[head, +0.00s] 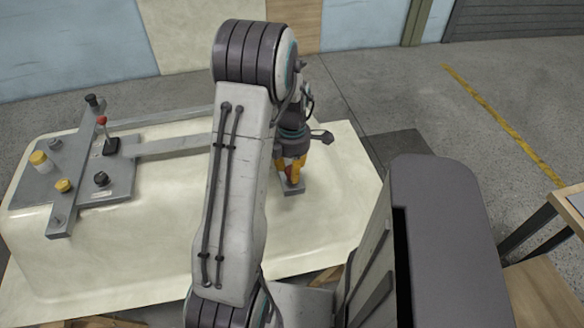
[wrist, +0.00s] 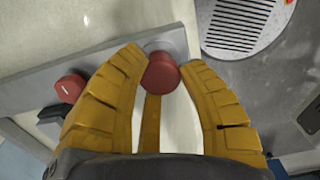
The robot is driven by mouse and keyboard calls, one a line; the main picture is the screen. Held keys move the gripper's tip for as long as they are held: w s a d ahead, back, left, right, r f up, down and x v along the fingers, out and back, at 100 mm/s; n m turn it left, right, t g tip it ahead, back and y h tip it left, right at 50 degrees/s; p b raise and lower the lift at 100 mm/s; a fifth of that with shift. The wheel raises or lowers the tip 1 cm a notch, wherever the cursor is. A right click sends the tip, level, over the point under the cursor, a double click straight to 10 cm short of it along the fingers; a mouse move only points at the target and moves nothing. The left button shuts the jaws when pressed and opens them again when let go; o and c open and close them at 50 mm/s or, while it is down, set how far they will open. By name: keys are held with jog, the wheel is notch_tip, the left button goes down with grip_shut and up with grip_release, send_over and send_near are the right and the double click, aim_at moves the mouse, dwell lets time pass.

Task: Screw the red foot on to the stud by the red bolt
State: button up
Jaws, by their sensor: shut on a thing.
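My gripper (wrist: 165,75) has its two yellow fingers closed around the red foot (wrist: 161,76), a round red piece held between the fingertips in the wrist view. The foot is over the end of a grey bar (wrist: 105,64); the stud is hidden, and I cannot tell whether the foot touches it. A second red piece, apparently the red bolt (wrist: 70,88), stands on the bar left of my fingers. In the head view my gripper (head: 291,178) points down at the bar's right end (head: 293,189); the foot is not clear there.
The upturned cream tub shell (head: 160,240) carries the bar. At left a grey plate (head: 120,187) holds yellow and black knobs and a red-topped lever (head: 102,121). A pale round grille (wrist: 238,22) is near the right finger. A wooden table (head: 570,205) stands at right.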

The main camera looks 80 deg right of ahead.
jog(key=c, duration=0.3)
jog(key=m, duration=0.4)
jog(key=shift+m+b, duration=0.3)
jog(key=m, duration=0.4)
jog(key=shift+m, duration=0.3)
jog(key=m, duration=0.4)
jog(key=shift+b, duration=0.4)
jog(key=o, duration=1.2)
jog(key=shift+c, duration=0.9)
